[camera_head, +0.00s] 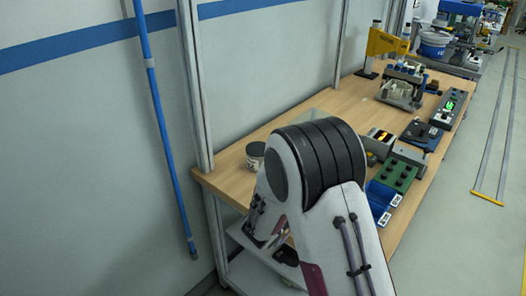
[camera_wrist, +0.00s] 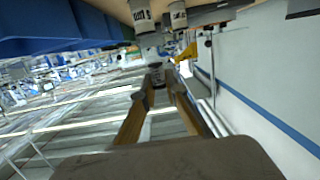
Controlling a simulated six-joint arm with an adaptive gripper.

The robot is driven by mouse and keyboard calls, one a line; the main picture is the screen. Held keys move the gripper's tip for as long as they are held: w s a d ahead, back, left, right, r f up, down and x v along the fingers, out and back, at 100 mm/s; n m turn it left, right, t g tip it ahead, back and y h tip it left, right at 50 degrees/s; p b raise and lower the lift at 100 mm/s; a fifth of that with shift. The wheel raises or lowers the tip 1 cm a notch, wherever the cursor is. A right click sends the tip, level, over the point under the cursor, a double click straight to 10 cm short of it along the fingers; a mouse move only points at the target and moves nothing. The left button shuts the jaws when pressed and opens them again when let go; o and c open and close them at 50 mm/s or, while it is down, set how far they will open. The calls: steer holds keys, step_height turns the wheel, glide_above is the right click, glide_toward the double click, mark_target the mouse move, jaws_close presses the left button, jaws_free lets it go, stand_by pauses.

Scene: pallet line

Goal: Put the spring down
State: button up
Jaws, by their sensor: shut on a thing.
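My gripper (camera_wrist: 157,79) shows in the wrist view, its two tan fingers converging toward the middle of the picture. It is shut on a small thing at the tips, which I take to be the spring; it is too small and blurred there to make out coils. In the camera_head view my own arm hides the gripper and the spring.
A wooden workbench (camera_head: 228,178) runs to the back right. A jar (camera_head: 255,155) stands near its left end. A blue bin (camera_head: 381,196), a green board (camera_head: 394,175) and several devices line its right edge. Labelled containers (camera_wrist: 143,17) show in the wrist view.

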steer(key=w+a+r+n+t+y, duration=0.2)
steer(key=w+a+r+n+y, duration=0.1)
steer(key=w+a, duration=0.5)
steer(key=w+a+r+n+t+y, duration=0.2)
steer(key=w+a+r+n+y, duration=0.2)
steer(key=w+a, duration=0.4)
steer(key=w+r+y, duration=0.1)
steer(key=w, duration=0.4)
steer(key=shift+w+y, duration=0.25)
steer(key=shift+y, duration=0.15)
steer(key=shift+f, duration=3.05)
steer(key=shift+f, duration=1.85)
steer(key=shift+f, duration=0.1)
steer(key=o, duration=0.8)
